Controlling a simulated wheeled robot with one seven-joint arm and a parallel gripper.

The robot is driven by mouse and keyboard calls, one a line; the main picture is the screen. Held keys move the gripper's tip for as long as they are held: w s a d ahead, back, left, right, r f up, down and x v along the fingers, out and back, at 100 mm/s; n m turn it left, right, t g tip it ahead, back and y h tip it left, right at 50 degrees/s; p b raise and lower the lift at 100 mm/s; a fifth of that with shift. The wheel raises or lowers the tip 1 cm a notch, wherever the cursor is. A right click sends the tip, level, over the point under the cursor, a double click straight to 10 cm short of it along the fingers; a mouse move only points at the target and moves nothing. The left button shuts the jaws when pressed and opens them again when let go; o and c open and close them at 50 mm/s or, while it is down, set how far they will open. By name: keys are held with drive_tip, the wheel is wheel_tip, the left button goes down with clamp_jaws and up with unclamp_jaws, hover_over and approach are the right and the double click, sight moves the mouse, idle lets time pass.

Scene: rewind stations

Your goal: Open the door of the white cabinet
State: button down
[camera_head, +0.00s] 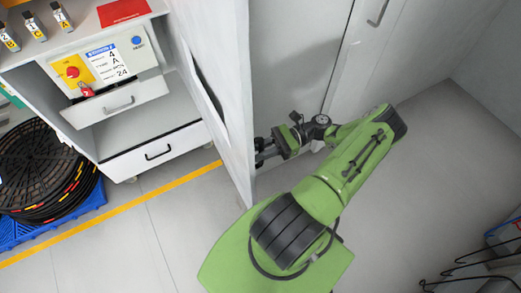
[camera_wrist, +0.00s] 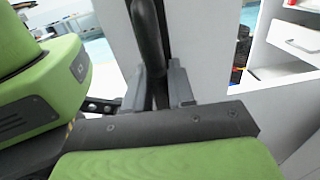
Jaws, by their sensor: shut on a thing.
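The white cabinet (camera_head: 290,65) fills the top middle of the head view, and a tall white panel (camera_head: 222,75) runs along its left side. My gripper (camera_head: 262,151) is low beside this panel's right edge. In the wrist view my gripper (camera_wrist: 163,90) is shut on a dark upright bar, which looks like a door handle (camera_wrist: 149,38). White panel surfaces show on both sides of the bar. In the head view the held part is hidden by my gripper. I cannot tell how far the door stands open.
A white drawer station (camera_head: 158,150) with a control panel (camera_head: 105,65) stands at the left. Black reels (camera_head: 40,165) lie on a blue pallet (camera_head: 60,225). Another grey handle (camera_head: 377,12) shows at the top. Grey floor (camera_head: 425,165) is clear at the right; dark hooks (camera_head: 470,265) stick out lower right.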

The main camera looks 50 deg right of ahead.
drive_tip(key=shift+s+d+f, duration=0.1)
drive_tip(key=shift+s+d, duration=0.05)
drive_tip(key=shift+d, duration=0.3)
drive_tip(key=c, duration=1.1)
unclamp_jaws()
drive_tip(key=b+v, duration=0.1)
drive_tip(key=v, duration=1.4)
drive_tip(key=shift+d, duration=0.35)
